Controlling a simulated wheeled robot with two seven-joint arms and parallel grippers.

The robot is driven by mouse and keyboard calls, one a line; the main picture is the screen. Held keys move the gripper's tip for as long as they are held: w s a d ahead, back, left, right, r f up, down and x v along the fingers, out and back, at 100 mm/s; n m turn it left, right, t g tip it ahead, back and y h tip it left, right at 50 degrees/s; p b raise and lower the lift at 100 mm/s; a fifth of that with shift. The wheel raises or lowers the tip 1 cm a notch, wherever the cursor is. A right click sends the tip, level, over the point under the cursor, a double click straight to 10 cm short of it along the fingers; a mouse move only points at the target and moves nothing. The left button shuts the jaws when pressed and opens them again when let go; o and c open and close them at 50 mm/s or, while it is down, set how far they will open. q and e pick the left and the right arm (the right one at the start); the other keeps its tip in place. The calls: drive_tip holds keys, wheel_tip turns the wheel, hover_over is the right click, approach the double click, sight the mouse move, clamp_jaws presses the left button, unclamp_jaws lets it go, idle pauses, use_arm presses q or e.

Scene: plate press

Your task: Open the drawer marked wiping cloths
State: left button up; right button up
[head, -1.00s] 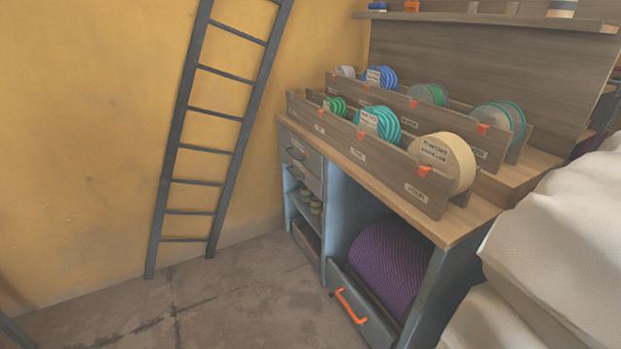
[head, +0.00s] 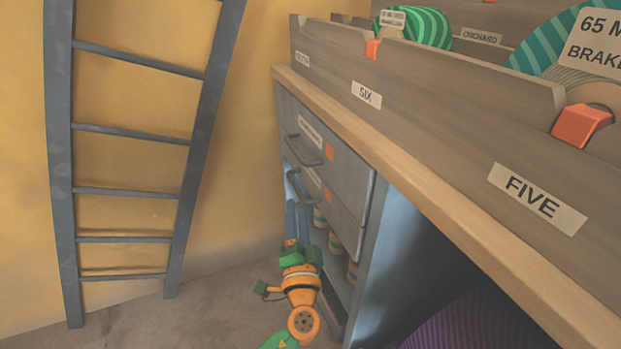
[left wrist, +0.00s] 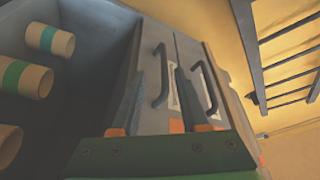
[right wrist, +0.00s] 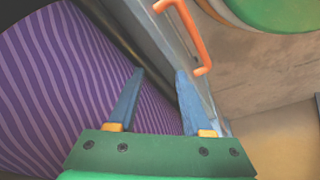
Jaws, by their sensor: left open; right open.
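Two grey drawers sit one above the other under the bench top: the upper drawer (head: 345,165) and the lower drawer (head: 340,208). Each has a dark bar handle, a white label too small to read and an orange square; I cannot tell which is marked wiping cloths. Both look shut. My left gripper (head: 297,218) is open at the lower drawer's front. In the left wrist view its fingers (left wrist: 158,98) appear either side of the lower handle (left wrist: 160,75); nothing is gripped. My right gripper (right wrist: 160,90) is open and empty by a purple ribbed roll (right wrist: 75,90).
An orange handle (right wrist: 190,35) is near my right fingers. A dark ladder (head: 125,130) leans on the yellow wall at left. Labelled wooden racks (head: 430,90) stand on the bench top (head: 420,180).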

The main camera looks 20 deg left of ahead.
sight(296, 185)
use_arm(q)
drive_tip(key=x, duration=0.7)
drive_tip(key=shift+w+r, duration=0.2)
drive_tip(key=shift+r, duration=0.2)
clamp_jaws()
idle(0.9)
